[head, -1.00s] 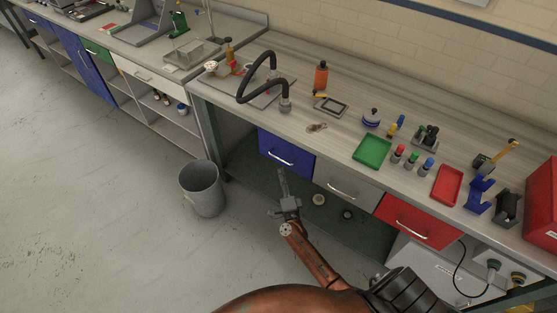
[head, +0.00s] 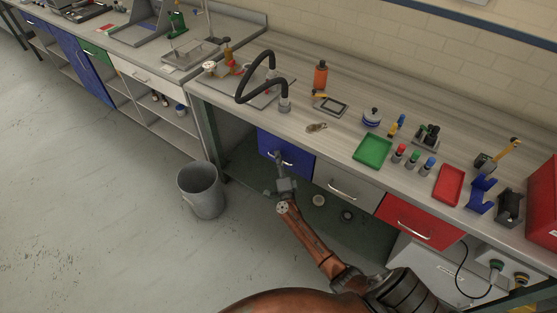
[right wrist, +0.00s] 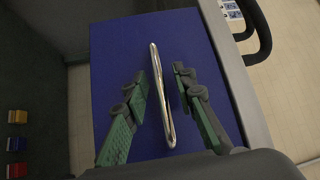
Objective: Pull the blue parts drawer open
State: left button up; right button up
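The blue parts drawer (head: 297,157) is under the workbench top, at the left end of a row of drawers, and looks shut. My right gripper (head: 278,158) is in front of it, at the drawer's handle. In the right wrist view the blue drawer front (right wrist: 108,70) fills the middle. Its silver bar handle (right wrist: 161,95) lies between the two fingers of my right gripper (right wrist: 160,92). The fingers are open, with a gap on each side of the bar. My left gripper is not in view.
A grey drawer (head: 345,187) and a red drawer (head: 418,222) are to the right of the blue one. A grey bin (head: 201,190) stands on the floor to the left. The bench top (head: 330,131) holds a green tray (head: 373,152) and several tools.

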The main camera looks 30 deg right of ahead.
grip_shut()
jog(key=shift+s+a+f, duration=0.1)
dwell(0.6)
